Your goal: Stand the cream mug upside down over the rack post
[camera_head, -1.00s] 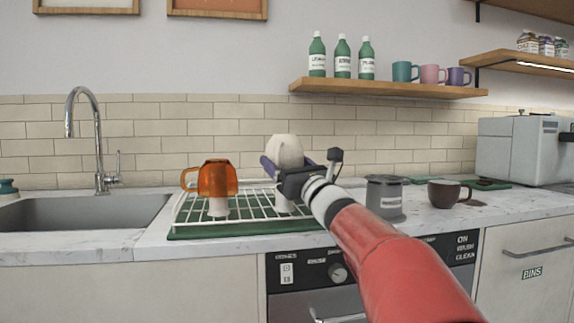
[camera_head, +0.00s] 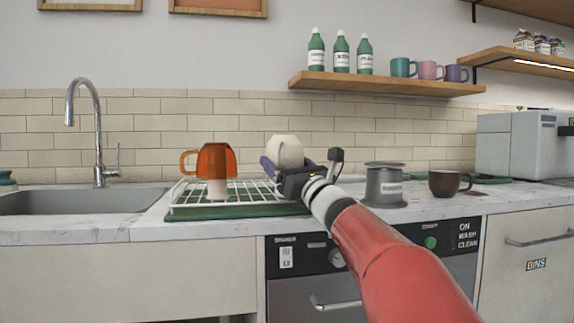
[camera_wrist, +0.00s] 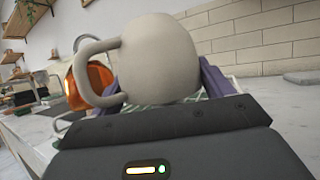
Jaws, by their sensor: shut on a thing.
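The cream mug (camera_head: 286,150) is held by my gripper (camera_head: 284,168), whose purple fingers close on its sides. In the wrist view the mug (camera_wrist: 160,58) sits between the fingers with its handle to the left. The white wire rack (camera_head: 190,212) stands on a green mat on the counter, to the left of and below my gripper. An orange mug (camera_head: 216,160) is upside down over a pale post (camera_head: 217,190) of the rack. Under the cream mug, my gripper and arm hide the rack's right part, and I cannot tell whether a post there is inside the mug.
A grey canister (camera_head: 384,188) and a dark brown mug (camera_head: 447,183) stand on the counter right of my arm. The sink (camera_head: 70,202) with its tap is at the left. A shelf (camera_head: 390,86) with bottles and mugs hangs above.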

